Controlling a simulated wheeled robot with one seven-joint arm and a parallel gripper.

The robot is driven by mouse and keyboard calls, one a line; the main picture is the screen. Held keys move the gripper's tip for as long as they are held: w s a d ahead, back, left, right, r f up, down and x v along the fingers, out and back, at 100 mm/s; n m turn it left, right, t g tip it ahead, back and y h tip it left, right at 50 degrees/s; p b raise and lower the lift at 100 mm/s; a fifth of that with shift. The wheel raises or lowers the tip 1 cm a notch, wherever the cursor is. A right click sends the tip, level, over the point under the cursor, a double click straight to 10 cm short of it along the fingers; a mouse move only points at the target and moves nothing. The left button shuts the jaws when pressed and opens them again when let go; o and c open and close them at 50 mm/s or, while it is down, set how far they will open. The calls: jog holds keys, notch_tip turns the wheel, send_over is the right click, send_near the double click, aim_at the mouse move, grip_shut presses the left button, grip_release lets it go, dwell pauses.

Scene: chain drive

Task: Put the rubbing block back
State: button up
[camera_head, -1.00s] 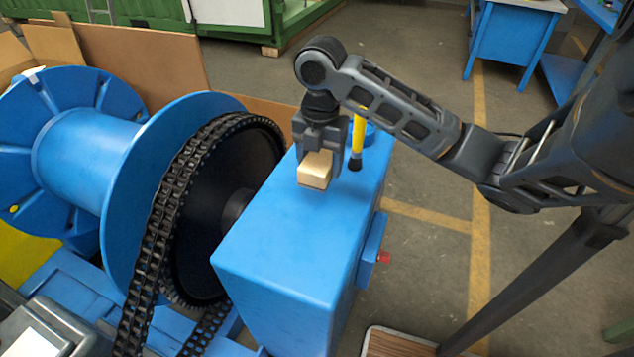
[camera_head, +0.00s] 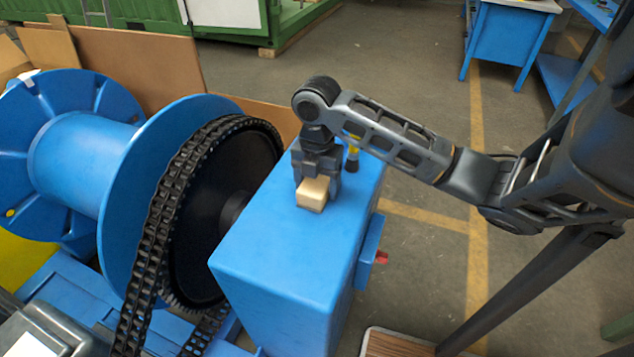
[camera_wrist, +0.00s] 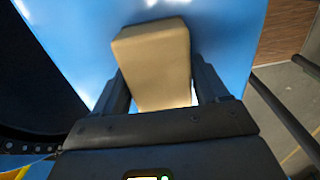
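The rubbing block (camera_head: 313,194) is a small tan block at the blue housing's top face (camera_head: 275,240). My gripper (camera_head: 318,182) points down from above with a finger on each side of the block. In the wrist view the block (camera_wrist: 155,60) lies between the two fingers (camera_wrist: 162,95), which appear to press on its sides, and it sticks out beyond them. The block's underside is hidden, so I cannot tell whether it rests on the blue top or hangs just above it.
A yellow-handled tool (camera_head: 352,160) stands close behind my gripper, partly hidden by my arm. The black chain and sprocket (camera_head: 160,215) and blue spool (camera_head: 85,160) are to the left. A red button (camera_head: 381,257) is on the housing's right side. The housing's near top is clear.

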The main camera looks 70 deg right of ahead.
jog(key=o, duration=0.3)
jog(key=shift+o, duration=0.2)
